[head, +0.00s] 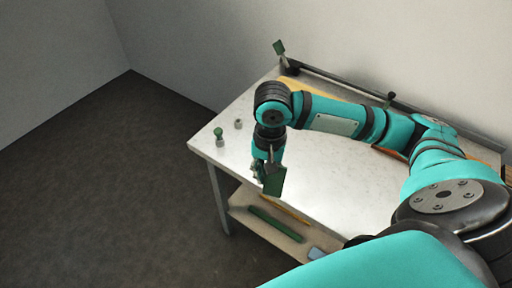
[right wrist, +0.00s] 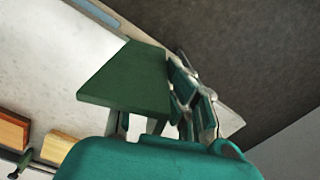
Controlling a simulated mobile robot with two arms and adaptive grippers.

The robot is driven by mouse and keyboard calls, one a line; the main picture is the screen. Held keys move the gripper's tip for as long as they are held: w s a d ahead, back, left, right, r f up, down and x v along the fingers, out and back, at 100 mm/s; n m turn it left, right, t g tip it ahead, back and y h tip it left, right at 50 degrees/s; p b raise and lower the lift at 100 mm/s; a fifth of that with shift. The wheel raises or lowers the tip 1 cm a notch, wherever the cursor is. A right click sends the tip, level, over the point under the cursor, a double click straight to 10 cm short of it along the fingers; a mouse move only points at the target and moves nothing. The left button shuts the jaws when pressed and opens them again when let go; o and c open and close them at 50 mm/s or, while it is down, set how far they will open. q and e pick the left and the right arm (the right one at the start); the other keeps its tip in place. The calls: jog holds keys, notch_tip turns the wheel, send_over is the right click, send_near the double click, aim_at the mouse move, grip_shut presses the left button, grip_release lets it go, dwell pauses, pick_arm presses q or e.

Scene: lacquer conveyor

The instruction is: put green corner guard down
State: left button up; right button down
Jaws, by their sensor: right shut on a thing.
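The green corner guard (head: 274,181) is held by my right gripper (head: 265,166) in the head view, near the front edge of the white table. In the right wrist view the green corner guard (right wrist: 128,80) shows as a flat dark green plate beside the fingers of my right gripper (right wrist: 185,100). The gripper is shut on it. I cannot tell from these views whether the guard touches the table (head: 222,129). My left gripper is not in view.
A dark rail (head: 340,84) runs along the back. The lower shelf (head: 247,214) holds a long green strip (head: 275,224).

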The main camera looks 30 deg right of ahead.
jog(key=w+d+f+m+p, duration=0.1)
jog(key=w+d, duration=0.1)
jog(key=w, duration=0.3)
jog(key=w+d+f+m+p, duration=0.1)
jog(key=w+d+f+p, duration=0.1)
jog(key=w, duration=0.3)
jog(key=w+d+f+m+p, duration=0.1)
jog(key=w+d, duration=0.1)
jog(key=w, duration=0.3)
jog(key=shift+d+f+m, duration=0.1)
jog(key=shift+f+m, duration=0.15)
jog(key=shift+m, duration=0.15)
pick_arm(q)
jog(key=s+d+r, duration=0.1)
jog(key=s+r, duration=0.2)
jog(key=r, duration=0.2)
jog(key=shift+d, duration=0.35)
pick_arm(e)
jog(key=shift+f, duration=0.5)
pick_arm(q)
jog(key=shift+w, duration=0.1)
pick_arm(e)
jog(key=c, duration=1.5)
grip_release()
